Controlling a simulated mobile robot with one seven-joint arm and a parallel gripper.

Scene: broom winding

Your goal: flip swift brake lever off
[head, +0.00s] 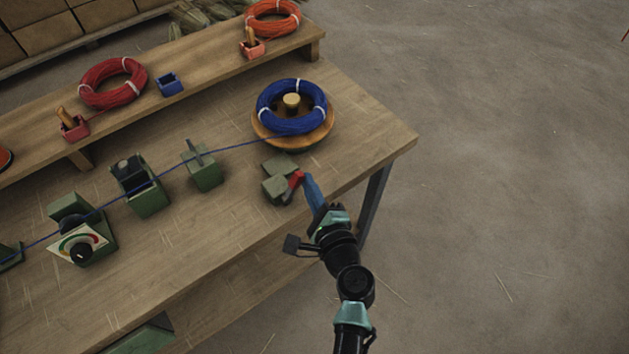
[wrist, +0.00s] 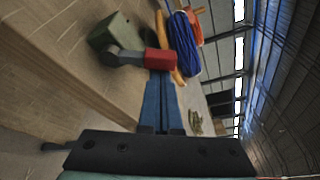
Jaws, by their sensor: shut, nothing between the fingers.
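The swift carries a blue coil (head: 292,106) on a round wooden disc (head: 263,133) near the table's right end. In front of it is the green brake block (head: 277,188) with a red-tipped lever (head: 294,182). My gripper (head: 306,178) is shut, its blue fingers at the red tip, at the right of the block. In the wrist view the red tip (wrist: 158,60) sits at the ends of my shut fingers (wrist: 161,85), on a grey arm (wrist: 127,57) from the green block (wrist: 117,32). Whether the fingers touch the tip I cannot tell.
A blue strand runs left from the coil past a green guide post (head: 203,168), a green box (head: 140,187) and a dial unit (head: 82,235). A raised shelf (head: 205,75) holds red and orange coils. The table's right front corner is clear.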

